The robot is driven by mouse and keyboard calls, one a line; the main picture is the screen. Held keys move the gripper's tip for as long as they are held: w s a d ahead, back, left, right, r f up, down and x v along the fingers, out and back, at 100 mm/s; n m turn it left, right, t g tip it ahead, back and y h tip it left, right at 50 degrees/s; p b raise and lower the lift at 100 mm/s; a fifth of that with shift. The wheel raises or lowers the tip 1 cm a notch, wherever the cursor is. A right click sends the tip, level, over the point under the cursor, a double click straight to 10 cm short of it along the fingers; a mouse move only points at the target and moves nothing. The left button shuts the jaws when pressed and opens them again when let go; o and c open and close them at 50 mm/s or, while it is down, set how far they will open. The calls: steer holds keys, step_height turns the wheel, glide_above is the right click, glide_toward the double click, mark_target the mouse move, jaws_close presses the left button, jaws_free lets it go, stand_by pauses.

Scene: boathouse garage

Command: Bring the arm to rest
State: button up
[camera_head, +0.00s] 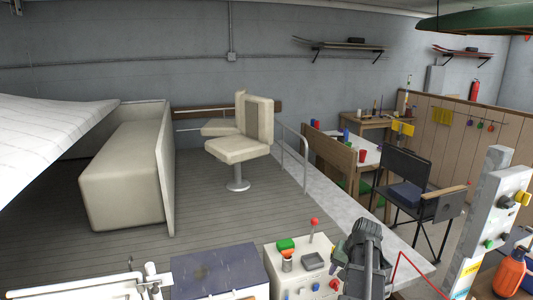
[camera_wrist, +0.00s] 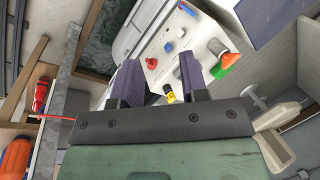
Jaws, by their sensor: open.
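My gripper (camera_wrist: 158,66) is open in the wrist view, with its two dark fingers apart and nothing held between them. Past the fingertips is a white control cabinet (camera_wrist: 150,55) with coloured knobs and a small yellow-labelled part. In the head view my arm rises at the bottom, just right of that cabinet (camera_head: 290,268). The fingertips cannot be made out clearly there. I cannot tell whether my gripper touches anything.
An orange bottle (camera_head: 510,273) stands at right, near a grey post (camera_head: 490,215). A folding chair (camera_head: 412,190) stands behind. The deck floor (camera_head: 235,213) is open.

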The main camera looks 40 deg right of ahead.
steer(key=w+a+f+n+g+h+b, duration=0.1)
steer(key=a+n, duration=0.4)
steer(key=a, duration=1.5)
steer(key=w+a+f+n+g+h+b, duration=0.1)
steer(key=w+a+f+n+g+b, duration=0.1)
steer(key=a, duration=1.9)
steer(key=w+f+n+b, duration=0.1)
steer(key=w+f+n, duration=0.1)
steer(key=w+n, duration=0.1)
steer(key=shift+w+a+f+n, duration=0.2)
steer(key=shift+a+n, duration=0.1)
steer(key=shift+n, duration=0.3)
steer(key=shift+w, duration=0.1)
